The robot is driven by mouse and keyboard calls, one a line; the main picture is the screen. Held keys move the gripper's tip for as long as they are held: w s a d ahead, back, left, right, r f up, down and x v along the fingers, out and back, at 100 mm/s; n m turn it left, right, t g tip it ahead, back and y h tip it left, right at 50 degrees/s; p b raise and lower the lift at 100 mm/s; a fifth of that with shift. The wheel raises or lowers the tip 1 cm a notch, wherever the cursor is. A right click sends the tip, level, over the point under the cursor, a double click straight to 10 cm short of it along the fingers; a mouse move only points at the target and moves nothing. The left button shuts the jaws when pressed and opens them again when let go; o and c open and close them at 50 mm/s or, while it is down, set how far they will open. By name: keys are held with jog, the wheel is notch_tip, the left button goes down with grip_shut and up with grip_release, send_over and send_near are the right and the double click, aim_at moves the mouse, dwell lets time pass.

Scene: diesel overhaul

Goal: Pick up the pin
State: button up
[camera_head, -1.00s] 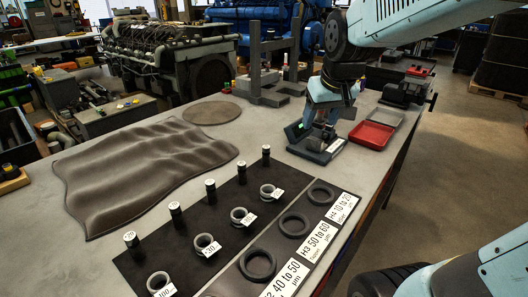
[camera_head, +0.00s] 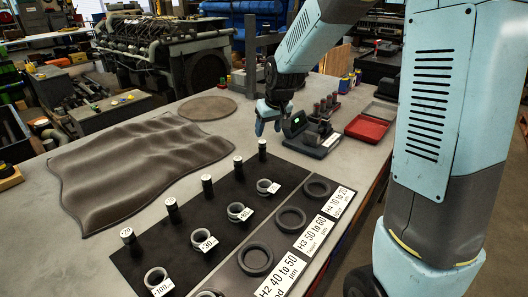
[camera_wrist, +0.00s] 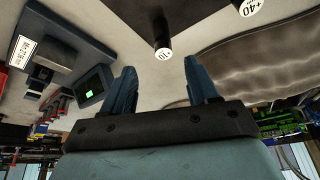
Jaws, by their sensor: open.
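Several dark pins with pale, numbered tops stand upright in a row on the black mat (camera_head: 140,270). The farthest pin (camera_head: 262,149) is nearest my gripper (camera_head: 268,126), which hangs just behind and above it. In the wrist view, my gripper (camera_wrist: 162,88) is open and empty, its two blue fingers spread apart. A pin marked +10 (camera_wrist: 162,46) lies beyond the fingertips, roughly in line with the gap, not touching them. Which pin the task means is not shown.
Grey rings with tags (camera_head: 205,240) and larger dark rings (camera_head: 255,262) lie beside the pins. A gauge stand with a green-lit display (camera_head: 298,120) is close right of my gripper. A red tray (camera_head: 367,129) lies further right. A rumpled grey cloth (camera_head: 135,160) covers the left.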

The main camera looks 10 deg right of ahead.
aim_at(262, 148)
jog(key=x, duration=0.6)
jog(key=shift+a+x, duration=0.15)
jog(key=shift+x, duration=1.25)
jog(key=shift+a+x, duration=0.1)
jog(key=shift+x, duration=1.35)
jog(key=shift+c, duration=0.4)
jog(key=shift+r, duration=0.1)
grip_shut()
